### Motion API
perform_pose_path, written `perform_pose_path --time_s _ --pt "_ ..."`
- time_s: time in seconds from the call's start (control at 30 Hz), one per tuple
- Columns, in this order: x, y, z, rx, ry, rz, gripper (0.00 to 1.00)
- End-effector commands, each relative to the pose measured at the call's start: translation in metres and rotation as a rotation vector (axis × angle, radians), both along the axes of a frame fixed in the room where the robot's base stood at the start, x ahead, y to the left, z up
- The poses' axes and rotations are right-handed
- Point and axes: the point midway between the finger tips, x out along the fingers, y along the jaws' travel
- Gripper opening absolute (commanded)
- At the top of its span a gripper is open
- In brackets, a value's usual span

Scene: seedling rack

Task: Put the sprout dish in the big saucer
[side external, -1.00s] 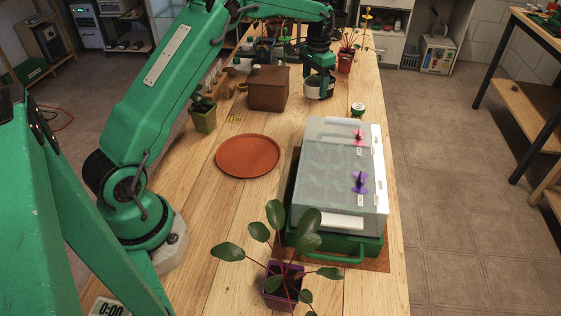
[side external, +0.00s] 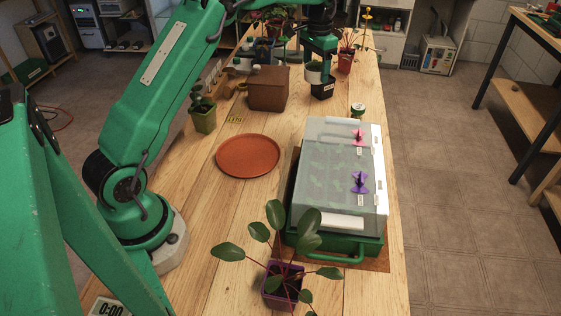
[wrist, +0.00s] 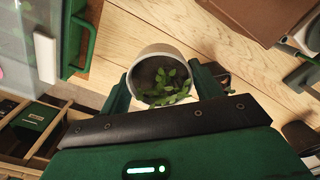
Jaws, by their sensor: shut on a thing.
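The sprout dish (wrist: 158,49) is a pale round pot with dark soil and small green leaves. In the wrist view it sits between the two green fingers of my gripper (wrist: 165,84), which is shut on it. In the side external view my gripper (side external: 317,68) is toward the far end of the bench, and part of the white dish (side external: 313,76) shows at its fingers. The dish is partly hidden there. The big saucer (side external: 248,156) is a flat round terracotta plate, empty, on the bench nearer the camera and left of the gripper.
A dark labelled block (side external: 322,91) is just below my gripper. A brown box (side external: 268,88) stands to its left. A clear-lidded green propagator (side external: 337,175) lies right of the saucer. Potted plants stand at the front (side external: 284,285) and left (side external: 203,116). Bare wood surrounds the saucer.

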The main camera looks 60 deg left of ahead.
Motion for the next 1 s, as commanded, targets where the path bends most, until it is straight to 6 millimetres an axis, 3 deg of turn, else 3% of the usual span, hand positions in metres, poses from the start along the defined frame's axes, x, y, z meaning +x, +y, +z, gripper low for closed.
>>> perform_pose_path --time_s 0.17,0.57,0.77,1.0 --pt "0.001 0.000 0.023 0.001 -0.004 0.000 0.39" --pt "-0.018 -0.026 0.032 0.000 -0.001 0.005 0.39" --pt "-0.037 -0.048 0.041 0.001 -0.002 0.010 0.39" --pt "-0.073 -0.080 0.050 0.000 -0.002 0.019 0.39"
